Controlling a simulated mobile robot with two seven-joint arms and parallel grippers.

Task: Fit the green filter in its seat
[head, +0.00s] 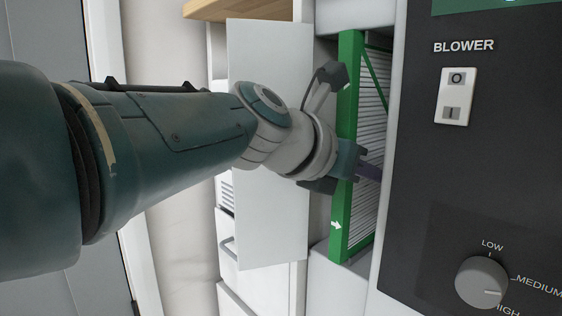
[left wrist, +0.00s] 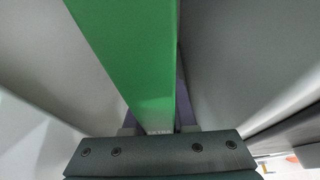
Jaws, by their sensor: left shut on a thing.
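The green filter (head: 344,205) stands upright, its green frame edge facing me and its pale pleats behind. A small white arrow is printed low on the frame. The filter is at least partly inside the slot beside the dark control panel; its depth there cannot be told. My left gripper (head: 362,168) is shut on the near edge of the frame, about halfway up. In the left wrist view the frame (left wrist: 135,60) runs down between the fingers of the left gripper (left wrist: 160,129), with grey walls on both sides. The inside of the seat is hidden. My right gripper is not in view.
A white door panel (head: 268,60) stands open left of the slot, behind my left arm. The dark panel (head: 480,170) with the blower switch (head: 454,97) and a round knob (head: 482,282) is close on the right. White drawers (head: 228,240) stand behind.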

